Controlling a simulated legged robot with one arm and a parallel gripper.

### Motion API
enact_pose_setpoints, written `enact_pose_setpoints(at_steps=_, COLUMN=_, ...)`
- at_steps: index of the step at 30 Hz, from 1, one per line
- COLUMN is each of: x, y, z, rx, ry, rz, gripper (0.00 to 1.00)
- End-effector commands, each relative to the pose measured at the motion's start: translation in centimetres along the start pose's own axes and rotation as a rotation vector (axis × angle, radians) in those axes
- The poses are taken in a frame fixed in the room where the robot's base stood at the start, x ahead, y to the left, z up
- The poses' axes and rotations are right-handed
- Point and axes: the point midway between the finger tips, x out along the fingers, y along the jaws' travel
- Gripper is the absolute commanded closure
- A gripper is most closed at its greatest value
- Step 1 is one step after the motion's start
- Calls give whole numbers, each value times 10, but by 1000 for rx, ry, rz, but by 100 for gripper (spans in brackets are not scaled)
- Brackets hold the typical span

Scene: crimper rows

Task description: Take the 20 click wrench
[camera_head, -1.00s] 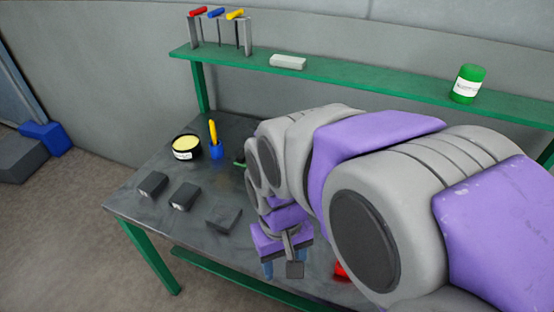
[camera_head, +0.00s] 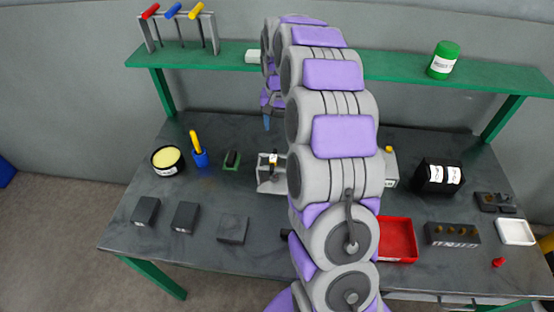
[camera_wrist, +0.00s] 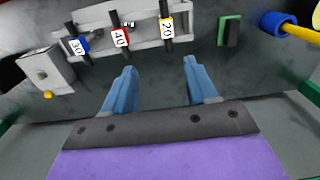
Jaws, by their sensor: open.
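The 20 click wrench (camera_wrist: 167,29) shows in the wrist view as a dark shaft with a yellow-edged label marked 20. It sits in a pale metal rack (camera_wrist: 94,40) with a red-labelled 40 wrench (camera_wrist: 120,38) and a blue-labelled 30 wrench (camera_wrist: 76,46). In the head view the rack (camera_head: 264,186) stands mid-table, partly hidden by my arm. My gripper (camera_wrist: 160,66) is open and empty, its two blue fingers apart, with the 20 wrench beyond the gap between the tips. In the head view it hangs (camera_head: 267,122) near the shelf, mostly hidden.
A green-and-black block (camera_wrist: 229,31) and a blue cup (camera_wrist: 273,24) with a yellow-handled tool stand beside the rack. A white box (camera_wrist: 40,70) is on its other side. The green shelf (camera_head: 220,54) runs behind, holding a stand of coloured handles (camera_head: 175,30) and a green jar (camera_head: 444,60).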

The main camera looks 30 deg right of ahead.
Motion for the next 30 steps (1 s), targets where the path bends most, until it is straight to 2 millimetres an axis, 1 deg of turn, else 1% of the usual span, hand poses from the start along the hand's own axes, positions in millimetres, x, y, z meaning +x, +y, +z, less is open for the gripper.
enact_pose_setpoints(at_steps=1, x=1, y=-1, z=-4, rx=7, ry=3, rz=4, gripper=43)
enact_pose_setpoints(at_steps=5, x=6, y=-5, z=-5, rx=15, ry=9, rz=10, gripper=43)
enact_pose_setpoints(at_steps=8, x=17, y=-5, z=-5, rx=16, ry=7, rz=10, gripper=43)
enact_pose_setpoints(at_steps=11, x=35, y=0, z=-6, rx=16, ry=-1, rz=7, gripper=43)
enact_pose_setpoints(at_steps=18, x=83, y=7, z=-11, rx=16, ry=-3, rz=1, gripper=43)
enact_pose_setpoints(at_steps=21, x=103, y=5, z=-10, rx=16, ry=0, rz=2, gripper=43)
enact_pose_setpoints(at_steps=24, x=118, y=2, z=-7, rx=15, ry=-2, rz=5, gripper=43)
enact_pose_setpoints(at_steps=30, x=129, y=-4, z=-4, rx=16, ry=7, rz=8, gripper=43)
